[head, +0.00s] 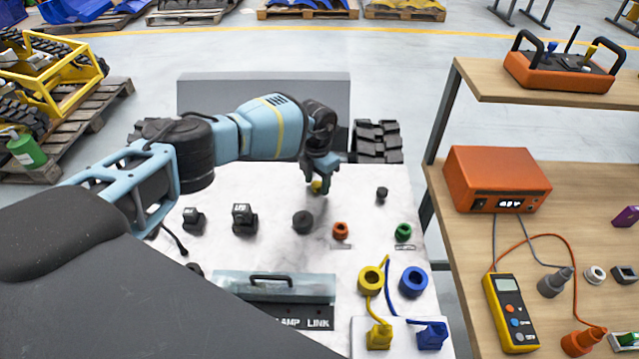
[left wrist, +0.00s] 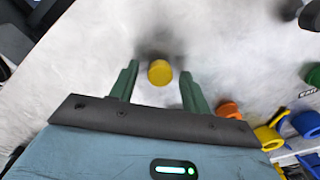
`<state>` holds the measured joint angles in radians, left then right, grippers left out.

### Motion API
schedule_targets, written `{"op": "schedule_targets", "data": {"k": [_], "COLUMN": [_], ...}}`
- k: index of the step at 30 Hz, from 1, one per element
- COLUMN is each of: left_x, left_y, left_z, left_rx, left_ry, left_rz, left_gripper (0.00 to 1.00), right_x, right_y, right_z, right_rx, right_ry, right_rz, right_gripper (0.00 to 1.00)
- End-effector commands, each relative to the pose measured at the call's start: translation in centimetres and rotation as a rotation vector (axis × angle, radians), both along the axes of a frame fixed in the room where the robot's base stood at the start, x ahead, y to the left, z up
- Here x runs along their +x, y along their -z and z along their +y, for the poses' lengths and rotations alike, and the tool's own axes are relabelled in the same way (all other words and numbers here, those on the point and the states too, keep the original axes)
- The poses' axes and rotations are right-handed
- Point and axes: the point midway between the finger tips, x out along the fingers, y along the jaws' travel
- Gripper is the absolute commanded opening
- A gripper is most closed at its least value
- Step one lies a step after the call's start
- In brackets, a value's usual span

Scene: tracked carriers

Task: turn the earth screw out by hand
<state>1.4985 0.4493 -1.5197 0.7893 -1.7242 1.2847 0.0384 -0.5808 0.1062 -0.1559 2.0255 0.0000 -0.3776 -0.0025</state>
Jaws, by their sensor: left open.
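A yellow round knob (head: 317,187), which I take to be the earth screw, is on the pale marbled top (head: 345,270) of the carrier. In the left wrist view the knob (left wrist: 160,72) lies between the two green fingers, with a gap on each side. My left gripper (head: 320,178) is open above and around it, pointing down. Whether the fingertips are level with the knob is hard to tell. The fingers partly cover the knob in the head view. My right gripper is not in view.
Black fittings (head: 303,222), an orange socket (head: 340,231) and a green socket (head: 403,233) stand around it. Yellow (head: 371,279) and blue (head: 413,282) ring connectors sit nearer. A wooden bench (head: 455,235) with an orange power box (head: 495,180) and meter (head: 511,312) is at right.

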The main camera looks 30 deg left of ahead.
Motion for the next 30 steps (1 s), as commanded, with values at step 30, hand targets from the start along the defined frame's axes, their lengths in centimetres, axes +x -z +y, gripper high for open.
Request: {"op": "schedule_targets", "data": {"k": [30], "left_x": [0.02], "left_y": [-0.11], "left_z": [-0.02], "left_rx": [-0.001], "left_ry": [0.282], "left_rz": [0.000], "left_gripper": [0.10], "right_x": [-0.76], "right_y": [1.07], "right_z": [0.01], "right_rx": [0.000], "right_ry": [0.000], "right_rz": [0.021], "right_gripper": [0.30]}}
